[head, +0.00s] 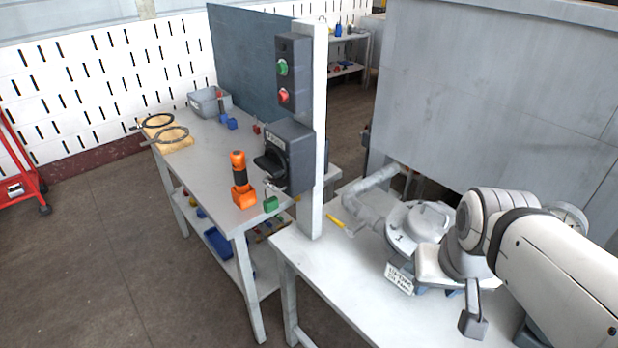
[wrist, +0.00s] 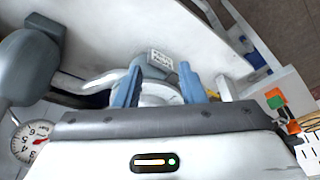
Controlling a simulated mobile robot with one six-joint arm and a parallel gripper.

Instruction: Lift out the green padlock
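The green padlock (head: 270,204) is small and sits at the near edge of the left table in the head view, just below a dark grey switch box (head: 288,157) on a white post. It appears to be at a metal shackle or hasp under the box; I cannot tell whether it hangs or rests. In the wrist view, a small green patch (wrist: 275,102) beside orange is at the right, too small to identify. My gripper (wrist: 162,70) shows two blue fingers spread apart with nothing clearly held between them. It is far right of the padlock, over the other table.
An orange-and-black drill (head: 239,175) stands left of the padlock. A control box with green and red buttons (head: 284,82) is above on the post. A round grey valve-like device (head: 412,225) with pipe and a label is under my arm. A yellow-handled tool (head: 338,221) lies nearby.

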